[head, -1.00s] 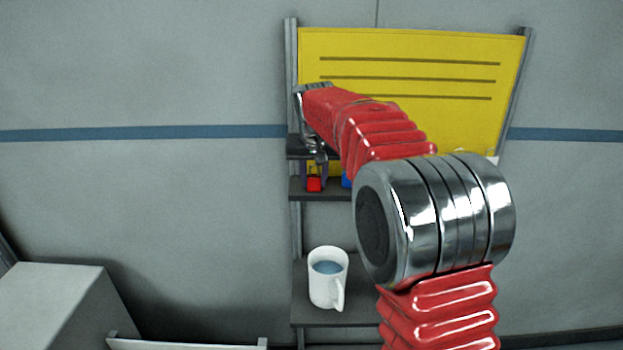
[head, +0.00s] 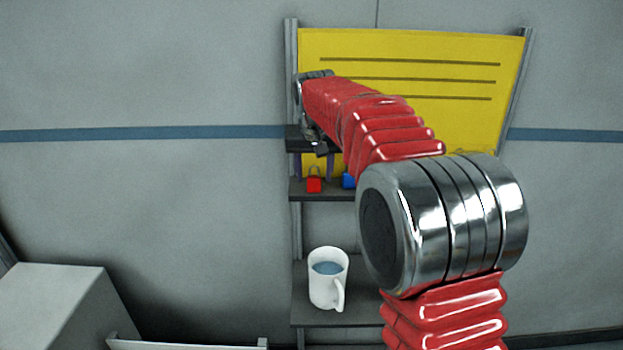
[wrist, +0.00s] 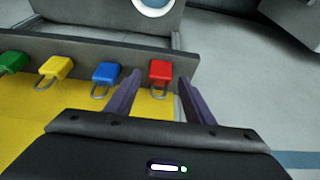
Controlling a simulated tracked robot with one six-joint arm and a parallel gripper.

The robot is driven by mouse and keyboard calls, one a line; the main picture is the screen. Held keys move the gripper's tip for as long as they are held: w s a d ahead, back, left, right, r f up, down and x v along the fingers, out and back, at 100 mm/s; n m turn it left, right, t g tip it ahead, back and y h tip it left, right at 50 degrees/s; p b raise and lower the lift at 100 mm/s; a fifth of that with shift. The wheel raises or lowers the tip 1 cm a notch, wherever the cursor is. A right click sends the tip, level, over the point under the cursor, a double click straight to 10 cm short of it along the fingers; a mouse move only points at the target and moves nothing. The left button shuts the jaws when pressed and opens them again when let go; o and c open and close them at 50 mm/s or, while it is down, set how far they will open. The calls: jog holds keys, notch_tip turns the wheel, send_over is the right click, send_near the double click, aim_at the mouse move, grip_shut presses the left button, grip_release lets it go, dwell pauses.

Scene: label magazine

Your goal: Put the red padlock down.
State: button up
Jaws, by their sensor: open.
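The red padlock (head: 314,186) stands on the dark middle shelf (head: 300,194) near its left end, shackle up. In the wrist view the red padlock (wrist: 160,72) shows between the fingertips, with a gap on either side. My gripper (head: 317,172) is open just above the padlock, fingers pointing down; in the wrist view its two purple fingers (wrist: 159,80) are spread and hold nothing.
A blue padlock (wrist: 106,73) stands beside the red one, then a yellow padlock (wrist: 55,68) and a green padlock (wrist: 12,62). A white mug (head: 322,285) stands on the lower shelf. A yellow board (head: 420,70) is behind my arm.

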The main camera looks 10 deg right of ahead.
jog(key=v, duration=0.9)
jog(key=shift+r, duration=0.15)
dwell(0.4)
jog(key=s, duration=1)
jog(key=s+f, duration=0.5)
jog(key=s, duration=0.4)
jog(key=s+f+n, duration=0.1)
jog(key=s+f, duration=0.4)
jog(key=s, duration=0.3)
jog(key=s+f+n+t, duration=0.1)
jog(key=s+f, duration=0.4)
jog(key=s, duration=0.4)
jog(key=shift+s+d+y, duration=0.3)
jog(key=shift+y, duration=0.1)
